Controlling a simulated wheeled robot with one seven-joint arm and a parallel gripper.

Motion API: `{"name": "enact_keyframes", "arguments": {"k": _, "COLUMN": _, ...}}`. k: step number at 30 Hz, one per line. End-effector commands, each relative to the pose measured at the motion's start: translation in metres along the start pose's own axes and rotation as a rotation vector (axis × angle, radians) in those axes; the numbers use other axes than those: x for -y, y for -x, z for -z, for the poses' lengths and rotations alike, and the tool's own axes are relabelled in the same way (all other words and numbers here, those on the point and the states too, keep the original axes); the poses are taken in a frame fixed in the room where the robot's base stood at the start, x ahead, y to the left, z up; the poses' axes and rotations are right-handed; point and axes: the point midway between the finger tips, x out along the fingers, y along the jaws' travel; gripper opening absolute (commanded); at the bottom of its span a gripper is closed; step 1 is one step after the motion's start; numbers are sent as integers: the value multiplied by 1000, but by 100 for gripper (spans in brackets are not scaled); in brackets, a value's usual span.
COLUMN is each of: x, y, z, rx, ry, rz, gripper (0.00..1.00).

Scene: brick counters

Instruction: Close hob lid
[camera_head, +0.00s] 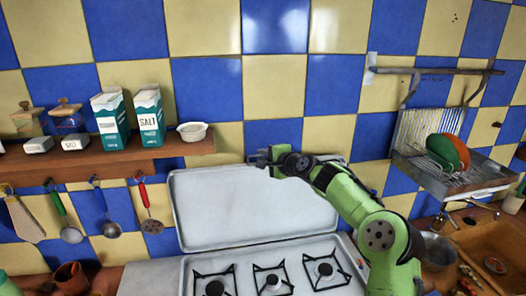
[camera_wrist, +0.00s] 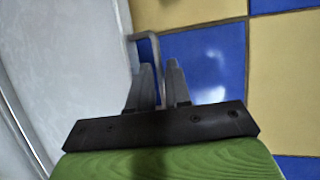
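The hob lid (camera_head: 250,207) is a pale grey panel standing raised behind the hob (camera_head: 150,278), close to the tiled wall. In the wrist view the lid (camera_wrist: 70,60) fills the left side, and a thin grey bar handle (camera_wrist: 146,37) stands out from its edge. My gripper (camera_head: 258,158) is at the lid's top edge. In the wrist view my gripper's (camera_wrist: 160,65) two fingers stand a narrow gap apart, with the handle's bar running between them. Whether they press on the bar is not clear.
Several black burner grates (camera_head: 272,281) stand on the hob. A wooden shelf (camera_head: 100,160) with cartons and jars is at left, utensils hanging below it. A dish rack (camera_head: 450,178) with plates is at right, above a sink (camera_head: 485,240).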

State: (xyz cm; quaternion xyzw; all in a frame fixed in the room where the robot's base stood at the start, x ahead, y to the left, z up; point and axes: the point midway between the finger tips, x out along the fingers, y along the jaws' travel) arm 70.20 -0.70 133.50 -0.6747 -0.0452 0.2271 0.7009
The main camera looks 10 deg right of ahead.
Motion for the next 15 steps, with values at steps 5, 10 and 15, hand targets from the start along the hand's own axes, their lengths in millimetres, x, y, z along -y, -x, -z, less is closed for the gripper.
{"name": "enact_keyframes", "arguments": {"k": 5, "x": 0, "y": -10, "z": 0, "rx": 0, "ry": 0, "rz": -2, "gripper": 18}}
{"name": "enact_keyframes", "arguments": {"k": 10, "x": -1, "y": -10, "z": 0, "rx": 0, "ry": 0, "rz": -2, "gripper": 18}}
{"name": "enact_keyframes", "arguments": {"k": 15, "x": -1, "y": -10, "z": 0, "rx": 0, "ry": 0, "rz": -2, "gripper": 0}}
